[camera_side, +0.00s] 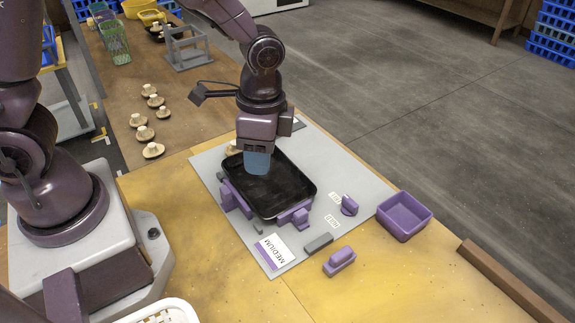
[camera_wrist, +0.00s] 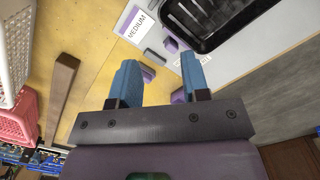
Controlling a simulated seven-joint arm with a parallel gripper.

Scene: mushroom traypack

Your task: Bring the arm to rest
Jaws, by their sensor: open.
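My gripper (camera_side: 257,162) hangs over the back part of the black tray (camera_side: 303,205), pointing down, in the side view. Its blue fingers stand apart with nothing between them in the wrist view (camera_wrist: 160,75). The tray sits between purple holders (camera_side: 236,199) on a grey mat (camera_side: 214,166). The part of the tray that shows looks empty; my gripper hides some of its back. In the wrist view the tray (camera_wrist: 203,45) is at the top right, beyond the fingertips.
Several mushrooms (camera_side: 145,133) stand on the brown surface at the left. A purple bin (camera_side: 404,215), a purple block (camera_side: 339,261) and a MEDIUM card (camera_side: 276,251) lie around the mat's front. A grey frame (camera_side: 188,49) stands behind. The yellow table's front right is mostly clear.

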